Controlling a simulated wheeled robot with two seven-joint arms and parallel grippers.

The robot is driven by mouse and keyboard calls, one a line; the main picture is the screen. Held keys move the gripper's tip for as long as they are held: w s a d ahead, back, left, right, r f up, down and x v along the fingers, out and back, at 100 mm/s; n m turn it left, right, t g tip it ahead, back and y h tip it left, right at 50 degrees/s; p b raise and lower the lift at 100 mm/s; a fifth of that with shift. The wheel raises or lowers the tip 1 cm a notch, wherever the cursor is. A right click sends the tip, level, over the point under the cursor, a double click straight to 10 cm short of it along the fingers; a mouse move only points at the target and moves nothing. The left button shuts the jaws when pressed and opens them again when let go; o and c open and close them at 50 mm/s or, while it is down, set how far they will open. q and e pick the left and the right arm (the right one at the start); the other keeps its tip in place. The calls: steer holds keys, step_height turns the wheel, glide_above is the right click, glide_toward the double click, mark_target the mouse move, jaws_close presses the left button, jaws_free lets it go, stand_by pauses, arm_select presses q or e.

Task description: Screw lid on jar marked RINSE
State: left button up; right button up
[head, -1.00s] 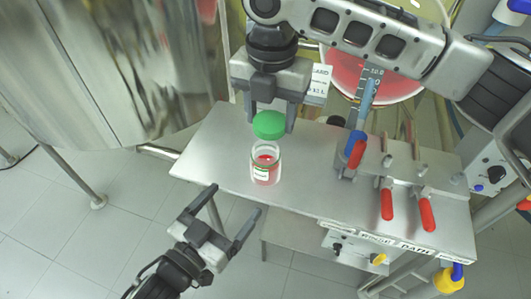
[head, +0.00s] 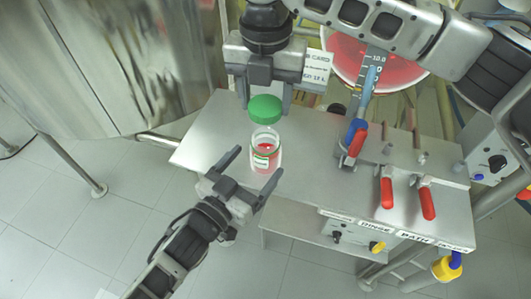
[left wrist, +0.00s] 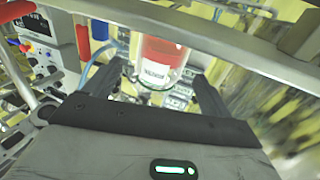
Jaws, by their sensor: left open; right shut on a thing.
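A clear jar (head: 265,150) with red contents and a white label stands upright on the steel table. The label text is too small to read in the head view; the jar also shows in the left wrist view (left wrist: 160,62). A green lid (head: 265,109) is just above the jar mouth, held in my right gripper (head: 264,106), which is shut on it. I cannot tell whether lid and rim touch. My left gripper (head: 255,172) is open, its fingers pointing at the jar's lower part from the front, one on either side.
The steel table (head: 205,150) has free room left of the jar. To the right are red-handled valves (head: 387,192), a blue-and-red fitting (head: 355,138) and a labelled panel (head: 385,232). A glass vessel with red liquid (head: 400,72) stands behind. A large steel tank (head: 90,60) is at left.

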arm_select(q)
steer(key=shift+x, duration=2.65)
steer(key=c, duration=1.4)
steer(key=shift+c, duration=0.3)
arm_select(e)
glide_above(265, 129)
steer(key=s, duration=0.2)
steer(key=shift+d+f, duration=0.1)
steer(key=shift+f, duration=2.4)
steer(key=shift+f, duration=0.9)
steer(key=shift+f, duration=0.55)
